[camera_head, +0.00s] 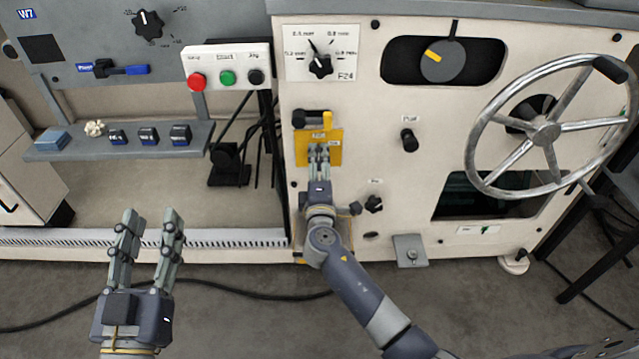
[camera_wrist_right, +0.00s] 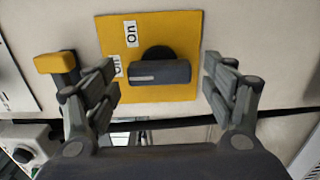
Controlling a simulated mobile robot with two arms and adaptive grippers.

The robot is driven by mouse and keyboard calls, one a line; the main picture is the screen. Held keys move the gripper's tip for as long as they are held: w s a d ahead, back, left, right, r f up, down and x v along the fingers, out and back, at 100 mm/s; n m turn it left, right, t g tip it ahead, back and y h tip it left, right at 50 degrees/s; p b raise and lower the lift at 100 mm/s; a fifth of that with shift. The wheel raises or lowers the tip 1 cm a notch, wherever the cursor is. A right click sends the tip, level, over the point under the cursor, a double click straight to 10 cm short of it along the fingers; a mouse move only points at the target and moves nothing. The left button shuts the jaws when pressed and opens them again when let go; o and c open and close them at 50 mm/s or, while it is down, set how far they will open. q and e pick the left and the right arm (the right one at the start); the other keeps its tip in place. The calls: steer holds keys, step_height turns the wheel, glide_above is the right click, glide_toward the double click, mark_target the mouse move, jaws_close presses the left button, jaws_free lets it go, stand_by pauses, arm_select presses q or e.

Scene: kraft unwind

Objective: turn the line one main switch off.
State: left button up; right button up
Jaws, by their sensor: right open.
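A main switch with a dark rotary handle (camera_wrist_right: 165,74) sits on a yellow plate (camera_wrist_right: 185,30) in the right wrist view. The handle lies lengthwise across the picture, its white mark toward the left end. One label reads "On"; the other, near the marked end, is partly hidden by a finger. The yellow plate (camera_head: 301,150) also shows in the head view, its handle mostly hidden by my right gripper (camera_head: 318,150). My right gripper (camera_wrist_right: 161,70) is open, with one finger beyond each end of the handle. My left gripper (camera_head: 150,222) is open and empty, low at the left.
A black lever with a yellow end (camera_head: 327,120) is just above the plate. A button box (camera_head: 213,59) with red, green and black buttons, a shelf (camera_head: 90,150), a knob (camera_head: 409,140) and a handwheel (camera_head: 546,133) are around. A cable lies on the floor.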

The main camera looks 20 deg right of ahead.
steer(key=v, duration=0.9)
steer(key=shift+s, duration=0.3)
